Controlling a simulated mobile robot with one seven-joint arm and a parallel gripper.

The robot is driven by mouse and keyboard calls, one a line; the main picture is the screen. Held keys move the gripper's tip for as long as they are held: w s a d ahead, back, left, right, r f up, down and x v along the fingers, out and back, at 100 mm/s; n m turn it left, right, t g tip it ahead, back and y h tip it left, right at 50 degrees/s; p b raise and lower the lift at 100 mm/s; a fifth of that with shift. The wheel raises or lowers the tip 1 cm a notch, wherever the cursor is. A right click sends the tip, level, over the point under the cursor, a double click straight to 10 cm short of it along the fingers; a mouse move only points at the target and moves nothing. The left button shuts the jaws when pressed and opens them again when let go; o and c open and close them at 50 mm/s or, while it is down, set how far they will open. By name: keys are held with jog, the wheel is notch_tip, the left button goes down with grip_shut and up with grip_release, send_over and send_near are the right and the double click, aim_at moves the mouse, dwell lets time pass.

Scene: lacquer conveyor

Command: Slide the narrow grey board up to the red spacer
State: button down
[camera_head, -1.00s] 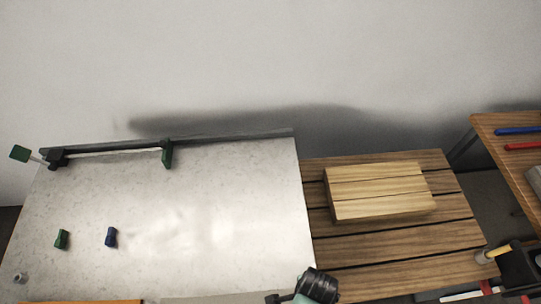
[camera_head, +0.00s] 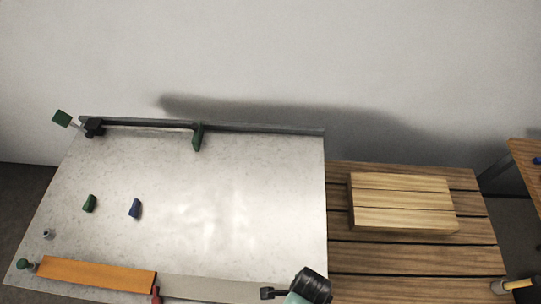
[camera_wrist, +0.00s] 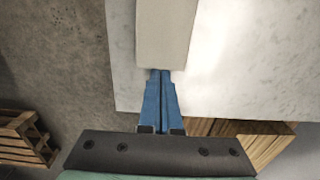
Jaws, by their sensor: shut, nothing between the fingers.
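The narrow grey board (camera_head: 212,288) lies flat along the near edge of the pale worktop in the head view. Its near end shows at the top of the wrist view (camera_wrist: 164,35). The red spacer (camera_head: 155,294) is at the board's left end, between it and an orange board (camera_head: 95,275). Any small gap there is too fine to tell. My gripper (camera_head: 266,293) is at the board's right end. In the wrist view my gripper (camera_wrist: 160,73) has its blue fingers shut and empty, with the tips at the board's end, touching or almost touching.
A dark rail (camera_head: 260,128) with a green stop (camera_head: 198,137) runs along the back. Wooden blocks (camera_head: 400,200) lie on a slatted table to the right. The worktop's middle is clear.

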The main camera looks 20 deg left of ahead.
jog(key=shift+s+a, duration=0.25)
jog(key=shift+a, duration=0.4)
jog(key=shift+d, duration=0.1)
jog(key=shift+w+d+p, duration=0.3)
jog(key=shift+w+d, duration=0.05)
jog(key=shift+d, duration=0.5)
notch_tip(320, 180, up, 6)
jog(key=p, duration=0.6)
jog(key=shift+r, duration=0.1)
jog(key=shift+w, duration=0.1)
